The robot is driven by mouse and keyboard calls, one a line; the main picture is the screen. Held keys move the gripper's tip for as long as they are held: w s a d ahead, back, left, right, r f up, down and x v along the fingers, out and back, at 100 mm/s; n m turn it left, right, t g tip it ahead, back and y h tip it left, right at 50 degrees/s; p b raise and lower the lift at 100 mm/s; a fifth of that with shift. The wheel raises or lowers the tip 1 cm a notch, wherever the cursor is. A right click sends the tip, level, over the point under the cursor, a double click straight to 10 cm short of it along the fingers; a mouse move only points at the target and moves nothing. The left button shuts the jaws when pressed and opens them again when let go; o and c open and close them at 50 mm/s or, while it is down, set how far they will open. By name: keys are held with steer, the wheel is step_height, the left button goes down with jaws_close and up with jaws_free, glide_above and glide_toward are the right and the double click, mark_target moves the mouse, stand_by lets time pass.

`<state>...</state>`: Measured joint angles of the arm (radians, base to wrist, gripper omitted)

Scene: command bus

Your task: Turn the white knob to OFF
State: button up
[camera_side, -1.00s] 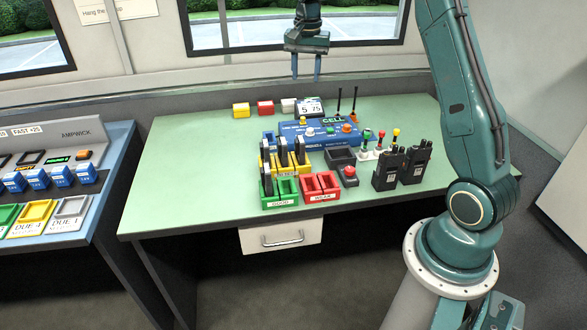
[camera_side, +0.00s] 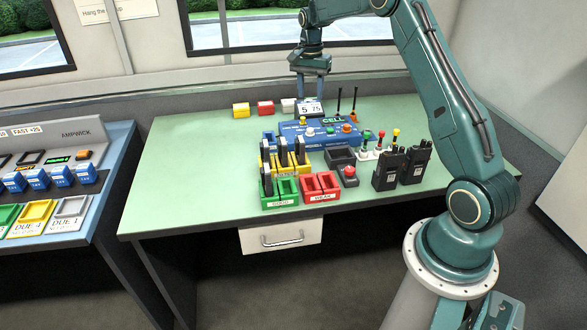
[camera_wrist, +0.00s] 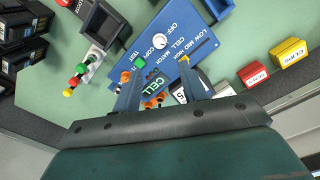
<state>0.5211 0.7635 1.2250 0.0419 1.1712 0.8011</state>
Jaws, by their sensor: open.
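The white knob (camera_side: 310,132) is on top of the blue CELL panel (camera_side: 284,128) on the green table. In the wrist view, the white knob (camera_wrist: 160,41) lies beyond my fingertips, close to the printed words OFF, COPY and CELL. Its pointer is too small to read. My gripper (camera_side: 308,94) is open and empty, above the back of the panel near the small 5 75 display (camera_side: 310,108). In the wrist view, my gripper's fingers (camera_wrist: 160,78) stand apart over the panel's display edge, with a clear gap from the white knob.
A yellow knob (camera_wrist: 184,58), a green button (camera_wrist: 139,62) and an orange knob (camera_wrist: 125,76) sit close around on the panel. Yellow and green trays with upright black pieces (camera_side: 281,152) stand in front. Radios (camera_side: 388,170) stand at the right. The table's left side is clear.

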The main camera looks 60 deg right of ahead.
mark_target(310, 129)
step_height(310, 129, down, 12)
steer(key=shift+s+f, duration=0.1)
steer(key=shift+s, duration=0.05)
stand_by(0.4)
jaws_close()
